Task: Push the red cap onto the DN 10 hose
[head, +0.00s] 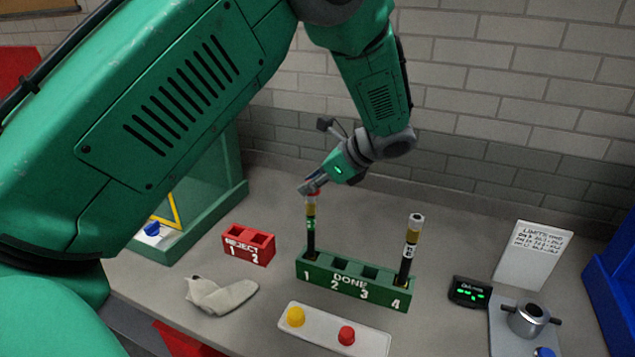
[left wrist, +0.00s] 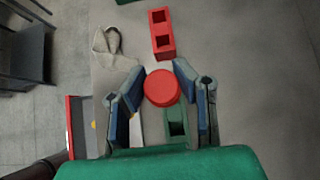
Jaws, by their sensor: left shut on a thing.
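My left gripper (head: 312,187) is shut on a red cap (left wrist: 161,88), between its two fingers in the left wrist view. In the head view the cap is at the top of a black hose (head: 311,235) with yellow and green bands. That hose stands upright in slot 1 of the green DONE rack (head: 333,292). I cannot tell how far the cap sits over the hose end. A second black hose (head: 406,262) with a yellow band and a white label stands in slot 4, uncapped. Slots 2 and 3 are empty. My right gripper is not in view.
A white tray (head: 318,323) in front of the rack holds a yellow cap (head: 296,316) and another red cap (head: 346,335). A red REJECT box (head: 249,245) and a cloth (head: 221,295) lie left. A small display (head: 469,292) and metal fixture (head: 528,319) stand right.

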